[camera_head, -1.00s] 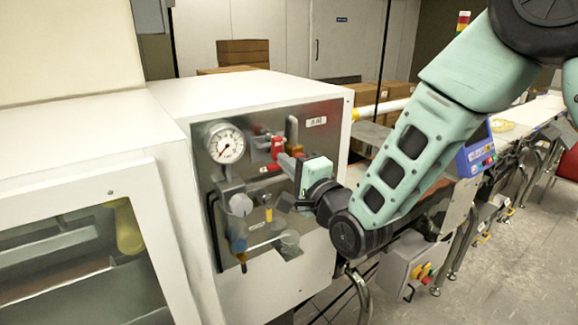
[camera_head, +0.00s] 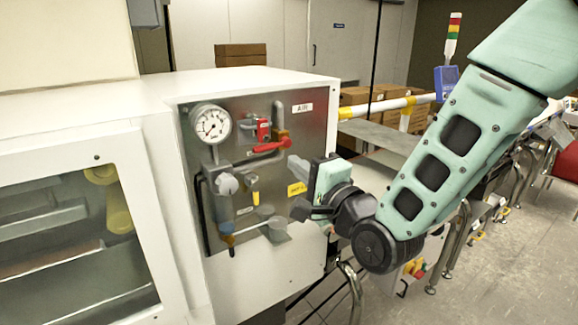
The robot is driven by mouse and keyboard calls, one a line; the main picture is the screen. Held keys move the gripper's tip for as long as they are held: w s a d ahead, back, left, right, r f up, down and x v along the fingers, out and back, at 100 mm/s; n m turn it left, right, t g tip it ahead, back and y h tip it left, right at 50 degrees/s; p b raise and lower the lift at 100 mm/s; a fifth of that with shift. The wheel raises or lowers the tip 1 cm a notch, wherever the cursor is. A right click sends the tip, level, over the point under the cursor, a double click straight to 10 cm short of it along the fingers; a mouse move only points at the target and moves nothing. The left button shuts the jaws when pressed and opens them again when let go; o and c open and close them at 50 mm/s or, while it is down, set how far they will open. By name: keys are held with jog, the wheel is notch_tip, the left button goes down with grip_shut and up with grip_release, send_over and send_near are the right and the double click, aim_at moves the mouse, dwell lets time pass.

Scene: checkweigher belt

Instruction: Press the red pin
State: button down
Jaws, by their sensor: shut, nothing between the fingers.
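On the metal panel, a small red block (camera_head: 263,129) sits right of the gauge. Just below it is a red lever (camera_head: 270,146) that slants up to the right. I cannot tell for certain which red part is the pin. My gripper (camera_head: 292,162) is shut and empty, with its grey fingertips pointing left toward the panel. In the picture the fingertips are just below and right of the lever's right end, apart from the red parts. The gap in depth is hard to judge.
The panel (camera_head: 225,180) also bears a round gauge (camera_head: 210,125), a grey knob (camera_head: 226,184), a yellow-handled part (camera_head: 254,190) and a small grey cup (camera_head: 278,228). A yellow-and-white rail (camera_head: 385,106) and a conveyor stand to the right.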

jog(key=shift+b+v, duration=0.6)
jog(key=shift+v, duration=1.45)
jog(key=s+d+f+n+g+h, duration=0.2)
jog(key=s+f+n+g+h, duration=0.3)
jog(key=s+f+n+g, duration=0.5)
jog(key=s+d+n+g+h, duration=0.2)
jog(key=s+d+n+g, duration=0.1)
jog(key=s, duration=0.4)
jog(key=s+d+n+g+h, duration=0.3)
jog(key=s+d+n, duration=0.2)
jog(key=s, duration=0.3)
jog(key=shift+d+f+n, duration=0.4)
jog(key=shift+f+n, duration=0.05)
jog(key=shift+n, duration=0.05)
